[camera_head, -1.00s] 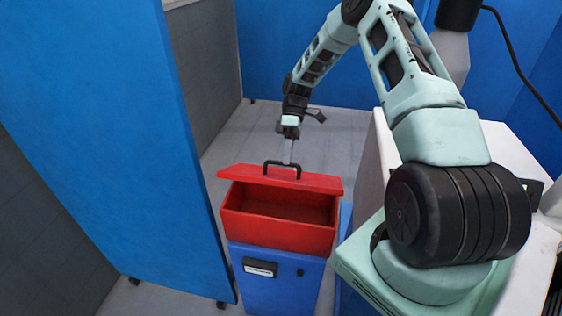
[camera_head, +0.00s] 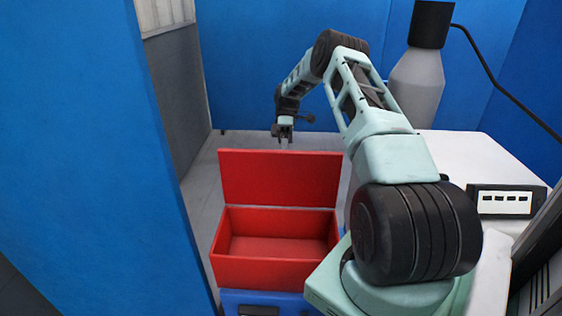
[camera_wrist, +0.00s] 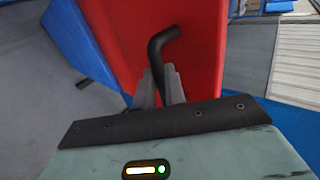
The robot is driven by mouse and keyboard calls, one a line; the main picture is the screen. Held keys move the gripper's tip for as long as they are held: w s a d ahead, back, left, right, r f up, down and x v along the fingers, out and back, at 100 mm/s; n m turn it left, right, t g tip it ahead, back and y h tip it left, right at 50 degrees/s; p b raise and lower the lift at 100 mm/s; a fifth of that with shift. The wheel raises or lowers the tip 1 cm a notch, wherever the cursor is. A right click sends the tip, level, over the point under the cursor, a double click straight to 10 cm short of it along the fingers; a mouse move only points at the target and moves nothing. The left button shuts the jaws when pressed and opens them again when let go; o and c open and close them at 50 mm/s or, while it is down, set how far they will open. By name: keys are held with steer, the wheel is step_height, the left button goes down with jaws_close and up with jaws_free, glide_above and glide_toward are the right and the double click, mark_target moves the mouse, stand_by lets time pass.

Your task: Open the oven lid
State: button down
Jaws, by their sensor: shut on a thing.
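The oven is a red box (camera_head: 262,272) with a red lid (camera_head: 280,178) hinged along its far side. In the head view the lid stands about upright and the inside of the box shows, empty. My gripper (camera_head: 284,138) is behind the top edge of the lid, and its fingertips are partly hidden there. In the wrist view my gripper (camera_wrist: 160,88) is shut on the black handle (camera_wrist: 160,48) on the outer face of the lid. The handle is hidden behind the lid in the head view.
The red box stands on a blue cabinet (camera_head: 262,298). A tall blue panel (camera_head: 85,130) is close on the left. A white worktop (camera_head: 450,160) is on the right, with a grey and black device (camera_head: 425,65) behind it. Grey floor (camera_head: 200,185) lies beyond the box.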

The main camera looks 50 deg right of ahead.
steer(key=shift+w+d+f+g+y+b, duration=0.3)
steer(key=shift+d+f+y+b, duration=0.1)
steer(key=shift+f+b, duration=0.15)
steer(key=shift+w+d+f+g+y+b, duration=0.2)
steer(key=shift+w+d+f+y+b, duration=0.1)
steer(key=shift+d+f+b, duration=0.25)
steer(key=c, duration=1.6)
jaws_free()
steer(key=shift+o, duration=0.7)
steer(key=shift+w+d+f, duration=0.1)
steer(key=shift+d+f, duration=0.05)
steer(key=shift+r, duration=0.2)
steer(key=shift+r, duration=0.15)
